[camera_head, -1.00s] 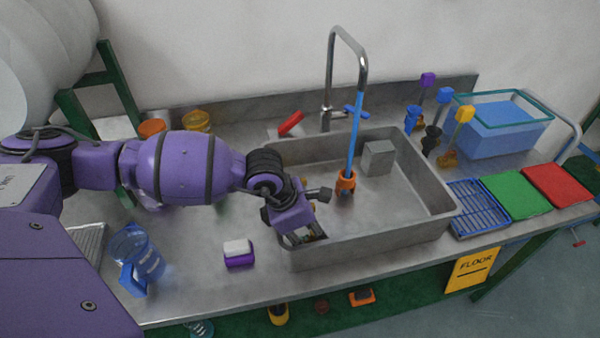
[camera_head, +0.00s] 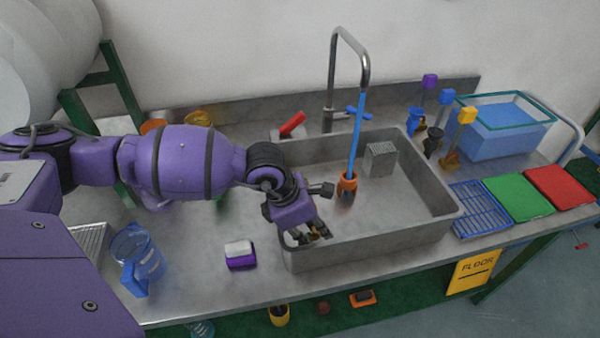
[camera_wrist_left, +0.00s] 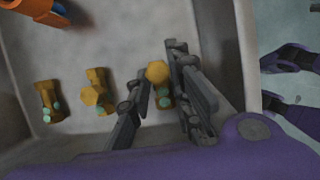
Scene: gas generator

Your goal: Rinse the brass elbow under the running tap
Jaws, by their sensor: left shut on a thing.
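My left gripper (camera_head: 314,236) is low in the front-left part of the sink (camera_head: 412,238). In the left wrist view its fingers (camera_wrist_left: 160,90) are shut on a brass fitting (camera_wrist_left: 157,73) with teal spots. Its full shape is partly hidden, so I cannot tell if it is the elbow. Two more brass fittings with teal spots, a left one (camera_wrist_left: 48,101) and a nearer one (camera_wrist_left: 97,91), lie on the sink floor beside it. The tap (camera_head: 365,66) runs a blue stream (camera_head: 356,135) down to an orange piece (camera_head: 347,183) in the sink, apart from my gripper.
A grey block (camera_head: 381,159) stands at the sink's back. A white and purple sponge (camera_head: 240,254) and a blue jug (camera_head: 137,260) are on the counter at left. A blue rack (camera_head: 481,208), a green mat (camera_head: 518,197) and a blue tank (camera_head: 503,128) are at right.

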